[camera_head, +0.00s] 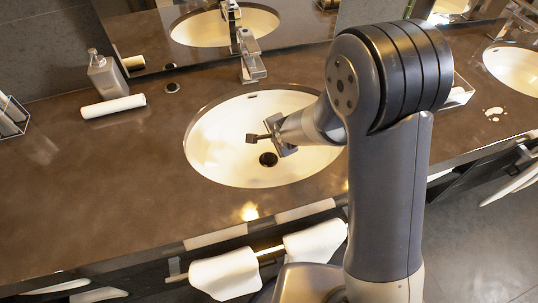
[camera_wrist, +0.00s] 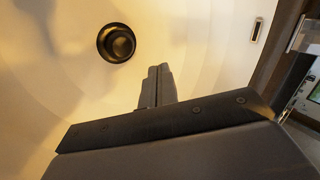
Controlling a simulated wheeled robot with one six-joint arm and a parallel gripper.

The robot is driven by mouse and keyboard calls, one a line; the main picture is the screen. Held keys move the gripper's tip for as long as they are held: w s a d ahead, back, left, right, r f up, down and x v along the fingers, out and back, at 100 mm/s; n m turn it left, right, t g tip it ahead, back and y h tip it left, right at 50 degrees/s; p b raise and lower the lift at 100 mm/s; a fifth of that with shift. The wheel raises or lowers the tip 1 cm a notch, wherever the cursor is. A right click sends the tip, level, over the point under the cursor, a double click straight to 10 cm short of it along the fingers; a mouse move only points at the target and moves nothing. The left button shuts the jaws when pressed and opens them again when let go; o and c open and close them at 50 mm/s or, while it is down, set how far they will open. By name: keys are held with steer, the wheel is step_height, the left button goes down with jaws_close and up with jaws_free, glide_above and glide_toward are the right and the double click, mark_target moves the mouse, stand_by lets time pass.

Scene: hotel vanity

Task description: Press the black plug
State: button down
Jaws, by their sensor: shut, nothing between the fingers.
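The black plug (camera_head: 268,159) sits at the bottom of the white oval sink (camera_head: 215,128). In the wrist view the plug (camera_wrist: 118,43) is a round dark disc inside a darker ring, up and to the left of the fingers. My gripper (camera_head: 252,138) reaches into the sink from the right, above the bowl. In the head view its tips appear just above and left of the plug. In the wrist view my gripper (camera_wrist: 158,72) has its fingers together with nothing between them. The fingers look apart from the plug. The exact height above it is hard to tell.
A faucet (camera_head: 250,62) stands behind the sink. A soap dispenser (camera_head: 103,72) and a rolled white towel (camera_head: 113,107) are at the back left of the brown counter (camera_head: 90,190). White towels (camera_head: 226,273) hang at the front. The sink's overflow slot (camera_wrist: 257,30) shows in the wrist view.

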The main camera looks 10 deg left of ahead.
steer(key=r+n+b, duration=0.2)
steer(key=n, duration=0.2)
step_height(320, 180, up, 6)
steer(key=n+g+h+b, duration=0.25)
steer(key=n+b, duration=0.25)
steer(key=n, duration=0.7)
glide_above(268, 156)
steer(key=s+d, duration=0.2)
steer(key=s, duration=0.1)
steer(key=shift+r+g, duration=0.2)
steer(key=shift+g, duration=0.15)
steer(key=shift+f, duration=0.15)
steer(key=x, duration=1.2)
steer(key=shift+s+a+f+b, duration=0.1)
steer(key=shift+s+f+b, duration=0.2)
steer(key=shift+f+b, duration=0.05)
steer(key=shift+f, duration=0.55)
steer(key=shift+f, duration=0.1)
